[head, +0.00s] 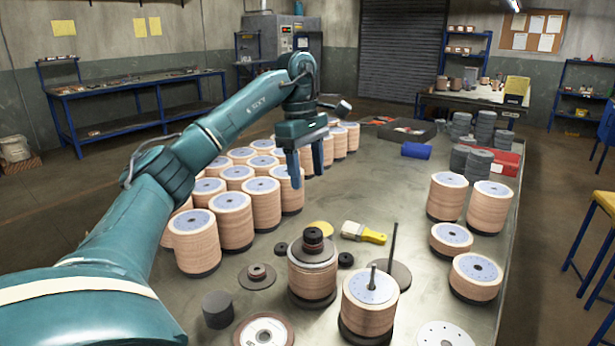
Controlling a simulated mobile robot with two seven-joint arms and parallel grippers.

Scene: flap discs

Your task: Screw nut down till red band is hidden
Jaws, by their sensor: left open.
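A dark nut (313,234) sits on a grey disc plate (296,252) on top of a tan stack of flap discs (312,280) at the front middle of the table. Any red band is too small to make out for sure. My left gripper (308,180) is open and empty, fingers pointing down, behind and above this stack, near the rows of disc stacks. It is apart from the nut. My right gripper is not in view.
Another stack (369,305) with a bare spindle stands at the front right, near a thin upright rod on a dark base (395,274). A yellow-handled brush (363,232) lies behind. Many stacks (232,220) crowd the left. Table (420,290) is bare in the right middle.

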